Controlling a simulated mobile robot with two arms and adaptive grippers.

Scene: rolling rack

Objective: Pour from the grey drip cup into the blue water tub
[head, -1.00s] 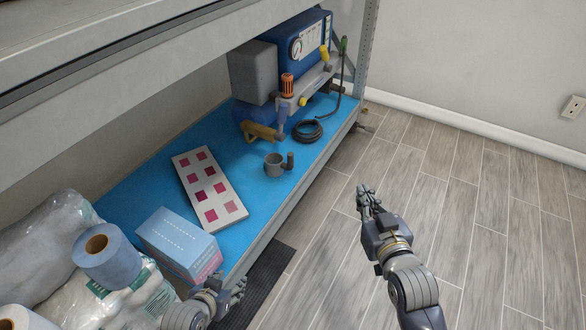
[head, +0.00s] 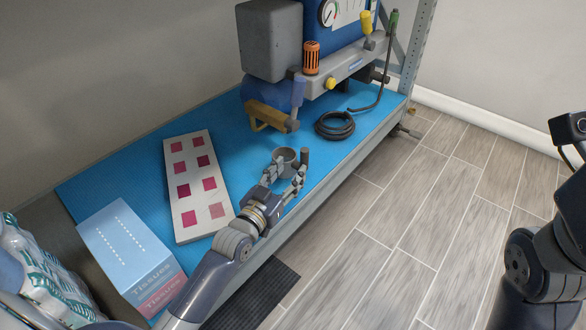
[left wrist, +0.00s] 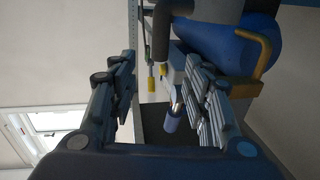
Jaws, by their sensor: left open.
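The grey drip cup (head: 287,156) stands upright on the blue mat of the shelf, its upright bar handle (head: 305,158) on the right. My left gripper (head: 285,178) is open just in front of the cup and hides its lower part. In the left wrist view, which looks upside down, the open fingers (left wrist: 155,75) frame the space below the dark handle (left wrist: 160,32); the cup (left wrist: 208,9) is cut by the top edge. I cannot tell whether a finger touches it. My right arm shows at the right edge, its gripper out of view. No blue water tub is visible.
Behind the cup are a blue machine (head: 350,14), a yellow-brown handle (head: 268,116) and a coiled black hose (head: 335,125). To the left lie a board with red squares (head: 191,216) and a tissue box (head: 120,245). The shelf's front edge is close on the right.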

